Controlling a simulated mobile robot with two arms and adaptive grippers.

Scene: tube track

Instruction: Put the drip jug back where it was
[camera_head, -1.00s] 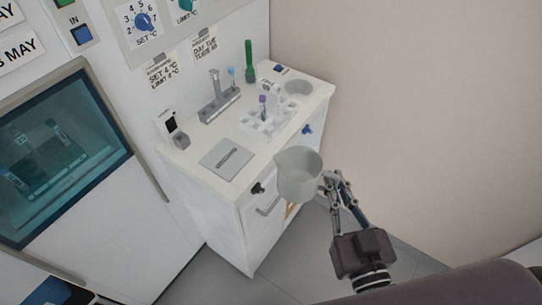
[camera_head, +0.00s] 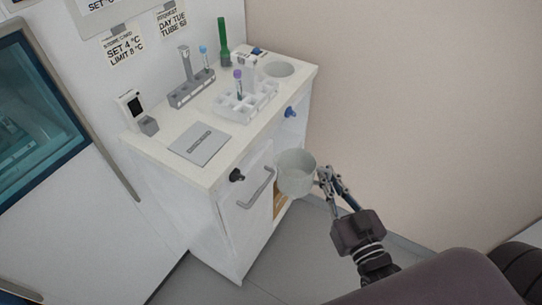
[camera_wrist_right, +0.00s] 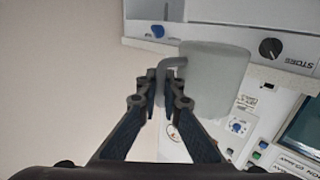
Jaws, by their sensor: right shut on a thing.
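The drip jug (camera_head: 297,176) is a pale grey-white cup with an open top, held upright in the air in front of the cabinet. My right gripper (camera_head: 321,178) is shut on its handle, from the jug's right side. In the right wrist view the jug (camera_wrist_right: 212,88) shows beyond the fingers, and its handle lies between the fingertips of my right gripper (camera_wrist_right: 162,88). My left gripper is not in view.
Floor in front is clear.

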